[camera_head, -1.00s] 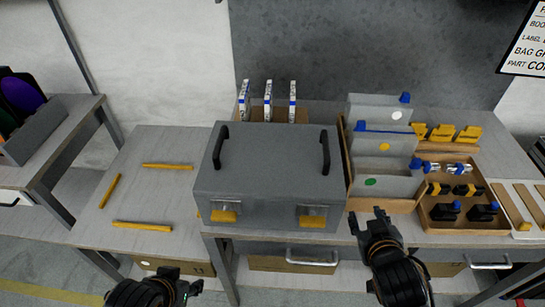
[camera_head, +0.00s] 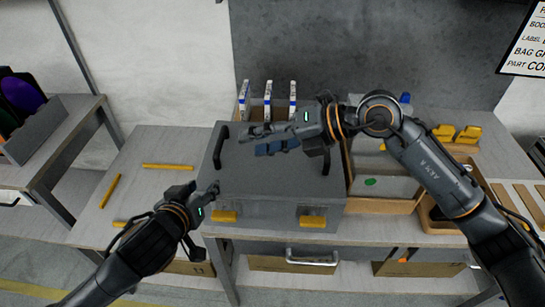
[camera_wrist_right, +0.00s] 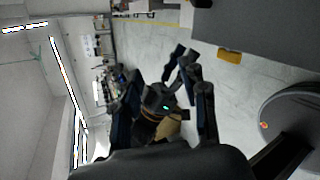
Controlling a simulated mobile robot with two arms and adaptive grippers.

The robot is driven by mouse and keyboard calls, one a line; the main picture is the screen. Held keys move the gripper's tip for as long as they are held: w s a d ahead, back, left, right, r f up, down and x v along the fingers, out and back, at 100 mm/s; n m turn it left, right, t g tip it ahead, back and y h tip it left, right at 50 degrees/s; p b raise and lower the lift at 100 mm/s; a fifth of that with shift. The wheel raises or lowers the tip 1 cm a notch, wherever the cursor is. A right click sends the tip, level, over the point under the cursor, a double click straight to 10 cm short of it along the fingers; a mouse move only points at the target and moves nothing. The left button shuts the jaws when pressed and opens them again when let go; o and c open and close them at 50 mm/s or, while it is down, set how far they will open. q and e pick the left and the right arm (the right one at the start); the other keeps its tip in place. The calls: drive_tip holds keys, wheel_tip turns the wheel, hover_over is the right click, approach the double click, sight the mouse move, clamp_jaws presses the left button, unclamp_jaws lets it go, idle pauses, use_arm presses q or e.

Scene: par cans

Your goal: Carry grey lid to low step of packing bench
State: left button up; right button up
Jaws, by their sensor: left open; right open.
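The grey lid (camera_head: 285,172) is the flat top of a grey case on the bench. It has two black handles, the left one (camera_head: 220,145) and the right one partly behind my right arm. My right gripper (camera_head: 252,141) is open and empty, above the lid's back half, its fingers pointing left. My left gripper (camera_head: 198,188) is open at the case's front left corner, apart from the left handle. The low step (camera_head: 140,195) is the lower surface left of the case. In the right wrist view, a grey surface with a yellow latch (camera_wrist_right: 229,56) shows at top right.
Yellow strips (camera_head: 168,167) mark an area on the low step, whose middle is clear. Several white and blue upright items (camera_head: 268,95) stand behind the case. A wooden tray with grey bins (camera_head: 385,185) stands right of it, partly hidden by my right arm.

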sight(216, 149)
use_arm(q)
drive_tip(key=shift+n+t, duration=0.3)
drive_tip(key=shift+t, duration=0.3)
drive_tip(key=w+r, duration=0.2)
drive_tip(key=r, duration=0.1)
drive_tip(key=shift+w+a+r, duration=0.15)
drive_tip(key=shift+w+r, duration=0.15)
drive_tip(key=shift+w, duration=0.1)
use_arm(e)
drive_tip(key=w+d+m+h, duration=0.1)
drive_tip(key=w+d+h, duration=0.1)
drive_tip(key=d, duration=0.4)
drive_tip(key=w+d+f+m+t+h, duration=0.1)
drive_tip(key=w+d+h, duration=0.2)
drive_tip(key=d+h, duration=0.2)
drive_tip(key=w+d+m+t+h, duration=0.1)
drive_tip(key=w+d+h, duration=0.2)
drive_tip(key=d, duration=0.4)
drive_tip(key=shift+d+f+h, duration=0.15)
drive_tip(key=shift+d+h, duration=0.1)
drive_tip(key=shift+h, duration=0.05)
use_arm(q)
drive_tip(key=shift+w, duration=0.15)
use_arm(e)
drive_tip(key=shift+w+f, duration=0.1)
drive_tip(key=shift+f, duration=0.05)
